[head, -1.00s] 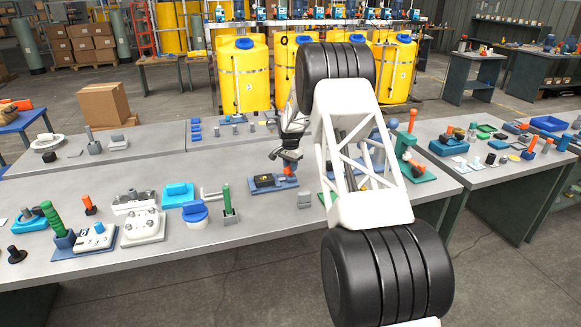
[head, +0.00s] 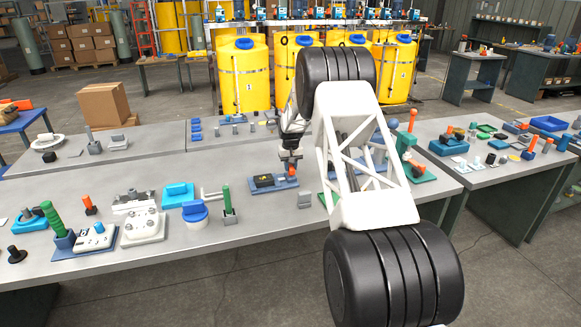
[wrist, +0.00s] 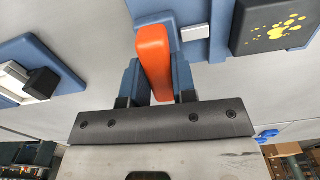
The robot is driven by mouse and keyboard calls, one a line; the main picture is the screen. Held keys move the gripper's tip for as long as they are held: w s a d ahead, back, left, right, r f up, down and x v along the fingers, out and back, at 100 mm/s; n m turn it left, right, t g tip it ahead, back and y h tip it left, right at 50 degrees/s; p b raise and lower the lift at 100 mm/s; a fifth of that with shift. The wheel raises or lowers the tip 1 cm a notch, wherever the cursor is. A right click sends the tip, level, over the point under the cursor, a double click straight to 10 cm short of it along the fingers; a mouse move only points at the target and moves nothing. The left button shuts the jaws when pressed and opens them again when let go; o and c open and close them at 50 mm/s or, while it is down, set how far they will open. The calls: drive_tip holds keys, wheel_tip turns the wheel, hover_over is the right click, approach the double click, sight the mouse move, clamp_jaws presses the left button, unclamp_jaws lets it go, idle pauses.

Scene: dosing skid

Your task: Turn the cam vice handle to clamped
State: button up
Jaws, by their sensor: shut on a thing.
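The cam vice handle (wrist: 153,62) is an orange lever, seen large between my fingers in the wrist view. My gripper (wrist: 155,82) is shut on it, with a blue-grey finger on each side. In the head view my gripper (head: 289,168) is small, at the right end of a blue base (head: 258,186) on the bench. The base carries a dark block with yellow marks, which also shows at the upper right of the wrist view (wrist: 272,24). My fingers and wrist hide much of the handle and its pivot in the head view.
A grey block (head: 304,199) stands right of the base. A green-handled fixture (head: 227,200) and a blue-topped part (head: 194,210) stand to the left. A blue fixture (wrist: 45,68) lies left in the wrist view. Bare bench lies in front of the base.

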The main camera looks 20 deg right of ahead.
sight(290, 165)
drive_tip(key=shift+n, duration=0.5)
drive_tip(key=o, duration=0.9)
drive_tip(key=shift+r, duration=0.1)
drive_tip(key=shift+r, duration=3.85)
